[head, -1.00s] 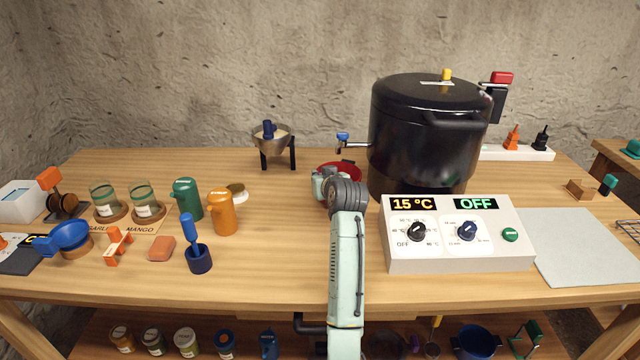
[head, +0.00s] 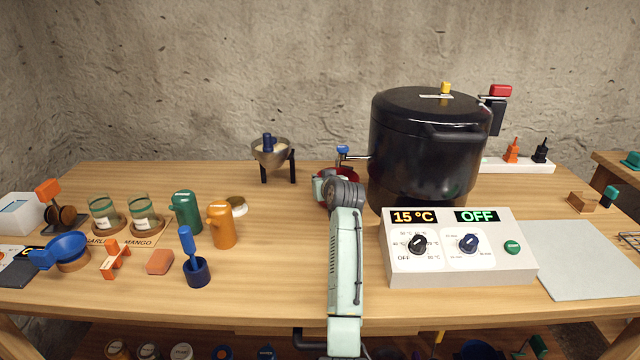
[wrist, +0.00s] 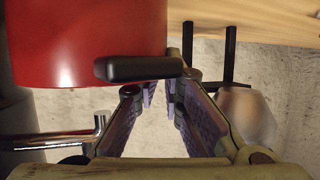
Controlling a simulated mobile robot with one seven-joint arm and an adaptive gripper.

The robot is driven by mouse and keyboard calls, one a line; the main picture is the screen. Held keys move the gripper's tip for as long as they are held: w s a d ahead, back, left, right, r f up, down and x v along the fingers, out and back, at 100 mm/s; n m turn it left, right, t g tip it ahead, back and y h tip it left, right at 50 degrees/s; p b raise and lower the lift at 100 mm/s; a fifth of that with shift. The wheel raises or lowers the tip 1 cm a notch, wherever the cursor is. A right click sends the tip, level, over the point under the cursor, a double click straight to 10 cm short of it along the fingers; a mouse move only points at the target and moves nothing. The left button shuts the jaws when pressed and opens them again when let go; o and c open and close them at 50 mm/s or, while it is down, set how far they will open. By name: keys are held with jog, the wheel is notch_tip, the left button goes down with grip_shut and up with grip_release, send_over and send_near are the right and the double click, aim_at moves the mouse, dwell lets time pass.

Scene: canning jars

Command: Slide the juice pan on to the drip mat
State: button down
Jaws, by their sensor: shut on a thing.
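The red juice pan (head: 352,172) stands on the table below the tap (head: 343,151) of the big black pot, mostly hidden behind my arm in the head view. The wrist view shows its red wall (wrist: 90,40) and dark handle (wrist: 140,68) close up. My gripper (wrist: 162,90) is shut on the handle, and it also shows in the head view (head: 327,186). I cannot make out a drip mat under the tap; my arm and the pan block that spot. A pale grey mat (head: 585,262) lies bare at the far right.
The black pot (head: 425,140) stands right of the pan, with a control box (head: 460,265) in front. A funnel on legs (head: 272,155) stands behind to the left. Jars (head: 140,212) and pitchers (head: 222,225) stand further left. The table between them and my arm is clear.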

jog(key=shift+f, duration=0.25)
dwell(0.7)
jog(key=c, duration=1.9)
grip_release()
jog(key=o, duration=0.3)
jog(key=shift+f, duration=0.15)
jog(key=v, duration=1.2)
